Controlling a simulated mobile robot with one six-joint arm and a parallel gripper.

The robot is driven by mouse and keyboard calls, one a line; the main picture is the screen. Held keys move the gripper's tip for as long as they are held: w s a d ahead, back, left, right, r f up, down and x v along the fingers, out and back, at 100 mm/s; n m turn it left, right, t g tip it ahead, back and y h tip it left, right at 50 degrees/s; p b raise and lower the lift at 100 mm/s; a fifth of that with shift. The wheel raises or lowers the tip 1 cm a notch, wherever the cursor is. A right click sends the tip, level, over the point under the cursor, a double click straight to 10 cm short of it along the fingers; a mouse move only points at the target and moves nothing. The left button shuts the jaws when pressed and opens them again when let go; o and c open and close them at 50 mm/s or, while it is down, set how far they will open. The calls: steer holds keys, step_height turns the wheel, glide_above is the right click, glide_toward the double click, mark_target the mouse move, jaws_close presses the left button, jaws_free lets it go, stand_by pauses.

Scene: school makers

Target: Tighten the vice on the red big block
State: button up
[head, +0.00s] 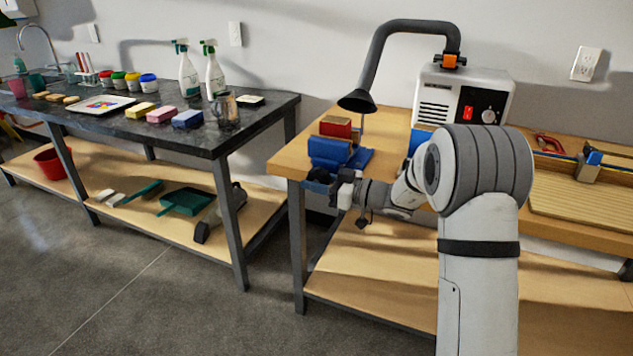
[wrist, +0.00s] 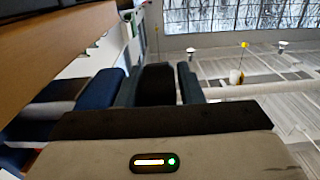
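The blue vice (head: 333,152) stands at the left front corner of the wooden workbench. The red big block (head: 335,127) sits at its top, behind the front blue jaw; its lower part is hidden. My gripper (head: 337,185) is low at the front of the vice, partly hidden by my wrist. In the wrist view, the two fingers of my gripper (wrist: 158,88) are apart with a dark piece (wrist: 157,84) between them. I cannot tell whether they grip it. Blue vice parts (wrist: 98,90) show to the left.
A black extraction hose (head: 375,60) arches over the vice from a white filter box (head: 462,95). The workbench (head: 288,166) has a lower shelf. To the left, a dark table (head: 220,145) carries spray bottles, sponges and paint pots. Floor between the tables is clear.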

steer(key=shift+c, duration=0.5)
steer(key=c, duration=0.6)
steer(key=shift+f, duration=0.1)
steer(key=shift+f+b, duration=0.15)
steer(key=shift+b, duration=0.7)
